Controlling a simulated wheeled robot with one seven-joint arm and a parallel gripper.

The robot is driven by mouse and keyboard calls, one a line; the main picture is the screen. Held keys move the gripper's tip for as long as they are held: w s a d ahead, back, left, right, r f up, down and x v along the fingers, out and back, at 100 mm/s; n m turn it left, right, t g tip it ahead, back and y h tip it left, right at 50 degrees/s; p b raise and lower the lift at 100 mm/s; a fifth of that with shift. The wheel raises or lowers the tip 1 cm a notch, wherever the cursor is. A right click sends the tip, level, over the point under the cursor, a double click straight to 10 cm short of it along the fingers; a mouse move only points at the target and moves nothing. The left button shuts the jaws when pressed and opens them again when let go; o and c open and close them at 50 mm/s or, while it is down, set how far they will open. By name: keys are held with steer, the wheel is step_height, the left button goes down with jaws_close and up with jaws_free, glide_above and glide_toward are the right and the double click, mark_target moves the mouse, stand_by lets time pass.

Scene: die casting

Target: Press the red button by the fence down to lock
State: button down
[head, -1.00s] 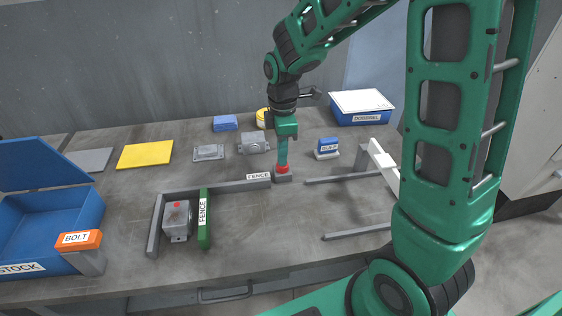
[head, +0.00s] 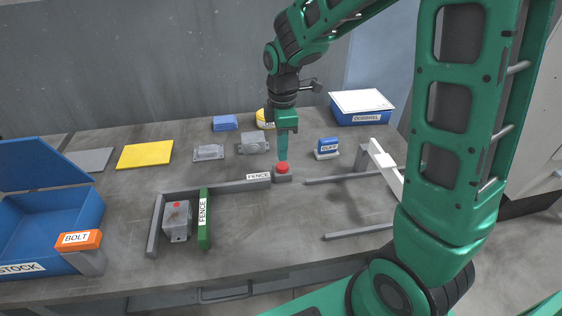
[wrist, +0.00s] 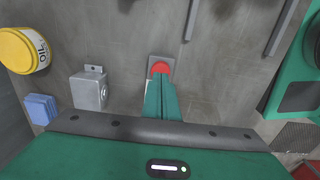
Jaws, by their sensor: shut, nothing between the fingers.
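The red button (head: 283,168) sits on a small grey base (head: 282,178) at the right end of the grey bar labelled FENCE (head: 230,186). Its red top also shows in the wrist view (wrist: 160,67). My gripper (head: 283,158) is shut and empty, pointing straight down over the button. Its fingertips look just above the red top, with the top clear to see; a small gap or light touch is hard to tell. In the wrist view the closed fingers (wrist: 161,83) reach to the button's near edge. I cannot tell whether the button is locked down.
A green bar labelled FENCE (head: 203,222) and a grey metal box (head: 178,220) stand left of the button. A blue-topped stamp-like block (head: 327,147) and grey rails (head: 350,178) lie to the right. A grey part (head: 254,143) and a yellow oil tin (wrist: 18,50) are behind.

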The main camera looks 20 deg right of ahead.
mark_target(282, 165)
steer(key=shift+r, duration=2.75)
